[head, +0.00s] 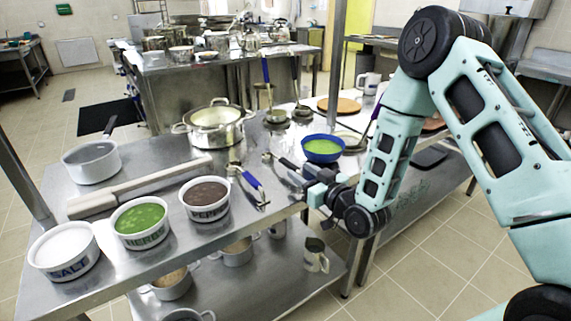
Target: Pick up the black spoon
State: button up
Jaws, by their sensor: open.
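A spoon with a dark handle (286,163) lies on the steel counter near its front edge, its small metal bowl pointing left. The far end of its handle is close to my gripper (302,180). My gripper reaches in from the right, low over the counter's front edge. It is open, and nothing shows held between its fingers. The fingers are small and dark here, so I cannot tell whether they touch the spoon. A second spoon with a blue handle (252,181) lies just left of my gripper.
A blue bowl of green liquid (323,149) stands just behind my gripper. White tubs of salt (64,254), herbs (140,225) and pepper (205,202) line the counter's left front. A stockpot (214,130) and saucepan (91,163) stand behind. A lower shelf holds pots.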

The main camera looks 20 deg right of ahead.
aim_at(292, 165)
jog(key=shift+p+x, duration=0.55)
jog(key=shift+x, duration=1.8)
jog(key=shift+a, duration=0.15)
jog(key=shift+r, duration=0.1)
grip_shut()
jog(key=shift+r, duration=0.1)
jog(key=shift+r, duration=4.9)
